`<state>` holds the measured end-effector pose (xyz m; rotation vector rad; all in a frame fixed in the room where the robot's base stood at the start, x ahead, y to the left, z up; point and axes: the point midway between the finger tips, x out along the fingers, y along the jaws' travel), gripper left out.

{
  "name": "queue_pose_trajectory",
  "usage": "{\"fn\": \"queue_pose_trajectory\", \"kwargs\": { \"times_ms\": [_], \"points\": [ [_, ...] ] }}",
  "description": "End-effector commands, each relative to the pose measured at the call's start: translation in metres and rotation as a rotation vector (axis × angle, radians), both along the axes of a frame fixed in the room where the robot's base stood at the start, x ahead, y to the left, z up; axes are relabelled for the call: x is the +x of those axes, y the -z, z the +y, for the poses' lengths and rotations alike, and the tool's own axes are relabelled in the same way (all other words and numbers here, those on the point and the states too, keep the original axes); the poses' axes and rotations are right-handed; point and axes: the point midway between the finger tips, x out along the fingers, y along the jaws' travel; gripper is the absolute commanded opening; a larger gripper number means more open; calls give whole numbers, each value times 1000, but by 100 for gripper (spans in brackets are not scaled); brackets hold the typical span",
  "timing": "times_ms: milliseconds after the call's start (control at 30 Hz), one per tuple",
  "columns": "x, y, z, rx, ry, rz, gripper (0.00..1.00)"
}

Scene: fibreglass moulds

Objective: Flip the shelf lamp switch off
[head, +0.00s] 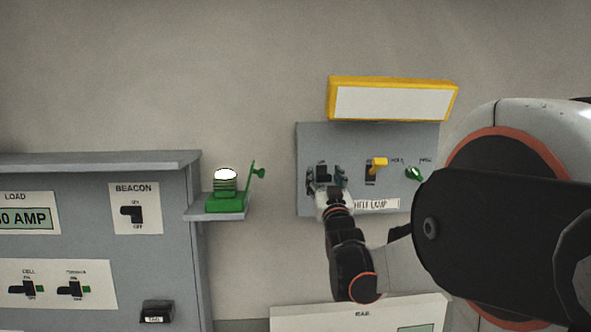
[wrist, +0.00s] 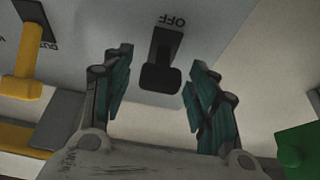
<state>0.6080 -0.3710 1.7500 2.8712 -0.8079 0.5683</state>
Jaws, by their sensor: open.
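The shelf lamp switch is a black lever (head: 322,171) on a grey wall panel (head: 310,133), above a white label (head: 376,204) partly covered by my arm that reads like "SHELF LAMP". In the wrist view the black lever (wrist: 161,72) sticks out toward the camera, with the word OFF upside down above it; its blunt end points away from that word. My gripper (head: 327,183) is at this switch. In the wrist view its open, teal-padded fingers (wrist: 158,88) stand on either side of the lever, with gaps on both sides and nothing held.
A yellow-framed white box (head: 393,103) is above. A green beacon (head: 226,190) stands on a small ledge to the left. Bare wall lies between.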

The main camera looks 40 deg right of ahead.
Motion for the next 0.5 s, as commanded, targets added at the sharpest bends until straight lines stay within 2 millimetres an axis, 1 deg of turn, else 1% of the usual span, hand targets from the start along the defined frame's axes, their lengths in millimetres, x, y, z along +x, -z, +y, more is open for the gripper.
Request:
{"fn": "queue_pose_trajectory", "kwargs": {
  "times_ms": [100, 367, 400, 467, 500],
  "points": [
    [0, -4, -2, 0, 1, 0, 53],
    [0, -3, -2, 0, 1, 0, 53],
    [0, -3, -2, 0, 1, 0, 44],
    [0, -3, -2, 0, 1, 0, 31],
    [0, -3, -2, 0, 1, 0, 22]
  ]
}}
